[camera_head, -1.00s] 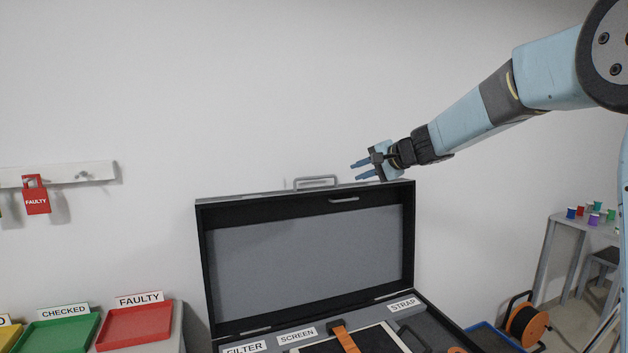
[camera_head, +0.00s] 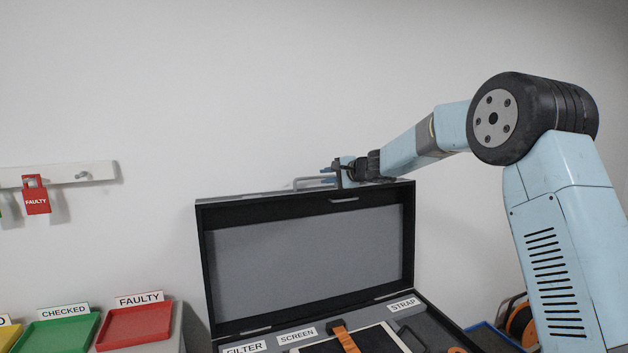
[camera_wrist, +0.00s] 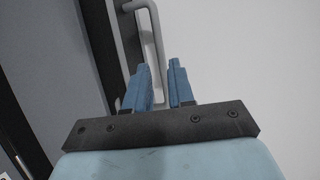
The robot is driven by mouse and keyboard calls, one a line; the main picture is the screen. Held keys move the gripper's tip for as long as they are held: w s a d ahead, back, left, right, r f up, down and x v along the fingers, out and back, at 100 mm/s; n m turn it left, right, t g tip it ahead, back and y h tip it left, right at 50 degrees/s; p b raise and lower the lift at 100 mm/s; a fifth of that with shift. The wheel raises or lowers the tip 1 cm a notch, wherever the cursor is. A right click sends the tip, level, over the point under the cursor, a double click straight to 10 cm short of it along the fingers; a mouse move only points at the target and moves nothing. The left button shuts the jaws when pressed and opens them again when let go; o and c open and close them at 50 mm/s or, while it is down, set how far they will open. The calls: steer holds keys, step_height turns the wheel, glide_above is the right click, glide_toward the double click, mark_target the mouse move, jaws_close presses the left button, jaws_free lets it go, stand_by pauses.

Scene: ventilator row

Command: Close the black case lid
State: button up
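The black case (camera_head: 206,270) stands with its lid (camera_head: 305,245) raised upright, the grey inner panel facing me. A grey handle (camera_head: 300,184) sits on the lid's top edge; it also shows in the wrist view (camera_wrist: 155,22). My gripper (camera_head: 328,175) is at the lid's top edge, beside the right part of the handle and partly hiding it.
The open case holds a tablet-like item (camera_head: 372,340), an orange strap (camera_head: 344,338) and labels. Red (camera_head: 135,325) and green (camera_head: 58,335) trays stand at left. A red tag (camera_head: 36,195) hangs on a wall rail (camera_head: 60,173). An orange reel (camera_head: 517,322) is at right, partly behind my arm.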

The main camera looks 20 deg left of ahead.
mark_target(315, 178)
steer(key=x, duration=0.7)
steer(key=shift+c, duration=0.5)
jaws_close()
steer(key=shift+f, duration=0.1)
